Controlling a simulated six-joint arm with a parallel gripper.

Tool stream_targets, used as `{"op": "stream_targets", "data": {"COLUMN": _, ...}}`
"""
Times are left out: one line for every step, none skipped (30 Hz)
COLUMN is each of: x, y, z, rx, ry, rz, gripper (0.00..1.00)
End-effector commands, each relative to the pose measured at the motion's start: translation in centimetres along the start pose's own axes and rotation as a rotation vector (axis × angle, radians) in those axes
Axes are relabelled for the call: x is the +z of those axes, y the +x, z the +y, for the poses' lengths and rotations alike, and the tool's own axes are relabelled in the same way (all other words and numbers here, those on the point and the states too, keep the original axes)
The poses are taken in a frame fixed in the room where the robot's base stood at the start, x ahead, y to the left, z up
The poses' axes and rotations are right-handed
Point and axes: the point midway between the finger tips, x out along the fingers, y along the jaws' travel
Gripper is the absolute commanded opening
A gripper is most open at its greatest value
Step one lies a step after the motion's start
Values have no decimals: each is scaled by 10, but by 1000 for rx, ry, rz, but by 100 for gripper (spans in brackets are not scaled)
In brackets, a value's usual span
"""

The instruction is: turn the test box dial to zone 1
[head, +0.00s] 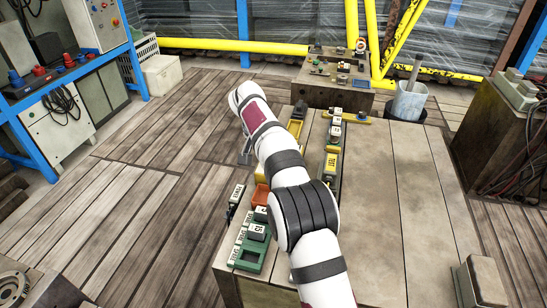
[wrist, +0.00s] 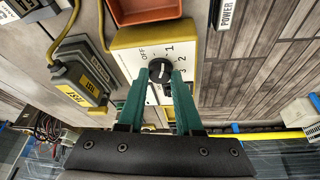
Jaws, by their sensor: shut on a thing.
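The test box (wrist: 190,38) has a cream face with a yellow edge in the wrist view. Its round black dial (wrist: 159,67) has OFF printed to the upper left, with 1, 2 and further marks on the right. A short pale mark shows on the dial, but I cannot tell clearly which label it points to. My gripper (wrist: 160,76) has its two green fingers on either side of the dial, shut on it. The fingers and gripper body hide the lower part of the box. In the head view my arm hides most of the box.
An orange bin (wrist: 145,12) lies just beyond the box. A grey device with a yellow TEST label (wrist: 74,82) and a yellow cable sits to the left. A POWER tag (wrist: 227,13) is at the upper right.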

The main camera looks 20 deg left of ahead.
Motion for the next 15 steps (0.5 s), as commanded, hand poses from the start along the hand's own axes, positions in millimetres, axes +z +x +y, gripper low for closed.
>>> {"op": "stream_targets", "data": {"x": -1, "y": 0, "z": -1, "rx": 7, "ry": 17, "rz": 3, "gripper": 0}}
{"op": "stream_targets", "data": {"x": -1, "y": 0, "z": -1, "rx": 11, "ry": 28, "rz": 3, "gripper": 0}}
{"op": "stream_targets", "data": {"x": -1, "y": -1, "z": -1, "rx": 16, "ry": 42, "rz": 2, "gripper": 0}}
{"op": "stream_targets", "data": {"x": -1, "y": 0, "z": -1, "rx": 20, "ry": 51, "rz": 2, "gripper": 0}}
{"op": "stream_targets", "data": {"x": -1, "y": 0, "z": -1, "rx": 24, "ry": 58, "rz": 2, "gripper": 0}}
{"op": "stream_targets", "data": {"x": -1, "y": 0, "z": -1, "rx": 27, "ry": 67, "rz": 1, "gripper": 0}}
{"op": "stream_targets", "data": {"x": -1, "y": 0, "z": -1, "rx": 30, "ry": 73, "rz": 1, "gripper": 0}}
{"op": "stream_targets", "data": {"x": -1, "y": 0, "z": -1, "rx": 31, "ry": 78, "rz": 1, "gripper": 0}}
{"op": "stream_targets", "data": {"x": -1, "y": -1, "z": -1, "rx": 33, "ry": 83, "rz": 1, "gripper": 0}}
{"op": "stream_targets", "data": {"x": -2, "y": -1, "z": -1, "rx": 35, "ry": 87, "rz": 1, "gripper": 0}}
{"op": "stream_targets", "data": {"x": -2, "y": -1, "z": -1, "rx": 36, "ry": 90, "rz": 1, "gripper": 0}}
{"op": "stream_targets", "data": {"x": -1, "y": -1, "z": -1, "rx": 38, "ry": 92, "rz": 1, "gripper": 0}}
{"op": "stream_targets", "data": {"x": -1, "y": -1, "z": -1, "rx": 38, "ry": 94, "rz": 1, "gripper": 0}}
{"op": "stream_targets", "data": {"x": -1, "y": 0, "z": -1, "rx": 39, "ry": 94, "rz": 1, "gripper": 0}}
{"op": "stream_targets", "data": {"x": -1, "y": 0, "z": -1, "rx": 39, "ry": 95, "rz": 1, "gripper": 0}}
